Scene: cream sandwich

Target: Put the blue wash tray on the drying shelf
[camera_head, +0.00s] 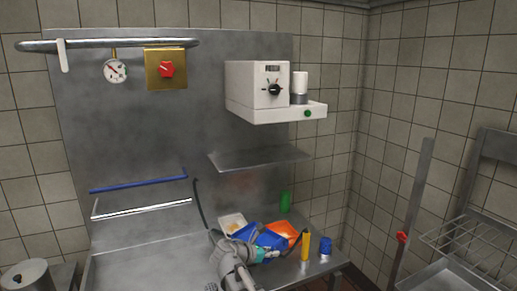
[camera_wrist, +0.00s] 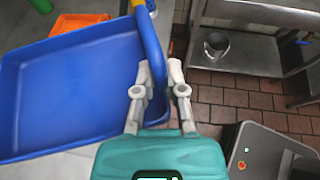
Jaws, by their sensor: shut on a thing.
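The blue wash tray (camera_head: 268,237) is at the front right of the steel counter, among other trays. In the wrist view, the tray (camera_wrist: 70,85) fills the left side, and its inside looks empty. My gripper (camera_wrist: 160,72) is shut on the tray's right rim, one finger on each side. In the head view my arm partly hides the tray. A bare steel shelf (camera_head: 260,159) is on the back wall under the white machine. A wire rack (camera_head: 478,245) stands at the far right. I cannot tell which one is the drying shelf.
An orange tray (camera_head: 284,231) and a white tray (camera_head: 233,223) lie close to the blue tray. A green cup (camera_head: 285,201), a yellow bottle (camera_head: 305,247) and a blue cup (camera_head: 326,246) stand nearby. The counter's left part (camera_head: 140,262) is clear.

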